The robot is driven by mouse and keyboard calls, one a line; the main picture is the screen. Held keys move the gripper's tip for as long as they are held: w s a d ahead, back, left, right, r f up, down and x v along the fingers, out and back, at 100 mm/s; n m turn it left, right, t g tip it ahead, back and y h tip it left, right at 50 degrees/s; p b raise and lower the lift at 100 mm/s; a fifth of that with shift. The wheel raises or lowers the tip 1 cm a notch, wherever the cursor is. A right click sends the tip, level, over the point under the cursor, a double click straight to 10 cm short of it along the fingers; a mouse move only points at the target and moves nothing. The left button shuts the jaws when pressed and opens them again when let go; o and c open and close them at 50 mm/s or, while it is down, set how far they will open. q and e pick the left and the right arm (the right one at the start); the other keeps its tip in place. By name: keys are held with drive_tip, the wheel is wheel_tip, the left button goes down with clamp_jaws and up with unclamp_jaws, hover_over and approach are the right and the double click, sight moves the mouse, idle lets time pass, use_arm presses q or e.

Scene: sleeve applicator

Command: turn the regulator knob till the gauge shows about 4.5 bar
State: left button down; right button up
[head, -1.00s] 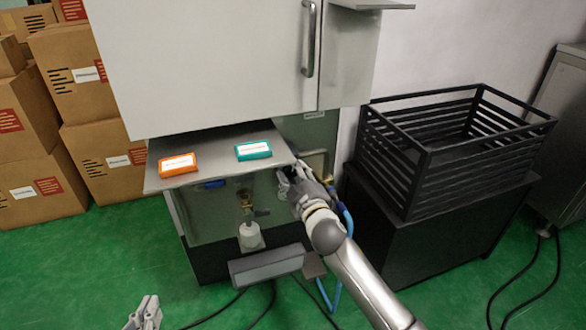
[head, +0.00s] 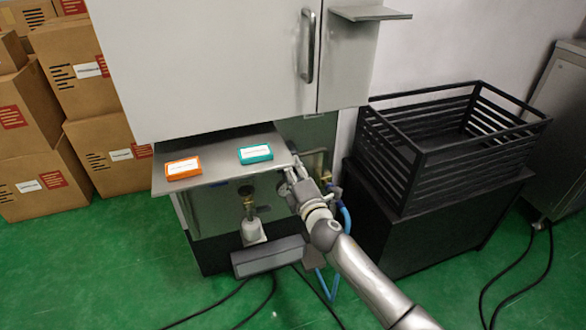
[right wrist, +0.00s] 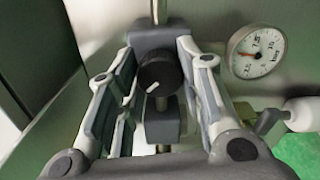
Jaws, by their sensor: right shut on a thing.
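The regulator knob (right wrist: 156,72) is dark and round with a white pointer mark, which points to the lower left in the right wrist view. It sits on a grey regulator body. My right gripper (right wrist: 155,82) has its two fingers on either side of the knob and is shut on it. In the head view this gripper (head: 293,176) reaches under the shelf at the machine's right side and hides the knob. The gauge (right wrist: 257,52) is a white round dial to the right of the knob. Its small reddish needle and numbers are too blurred to read surely. My left gripper is out of view.
A black crate (head: 425,155) stands on a dark cabinet to the right.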

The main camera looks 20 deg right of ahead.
drive_tip(key=shift+n+p, duration=0.3)
drive_tip(key=shift+n, duration=0.8)
drive_tip(key=o, duration=1)
drive_tip(key=shift+o, duration=0.2)
drive_tip(key=s, duration=1.2)
drive_tip(key=shift+d, duration=0.25)
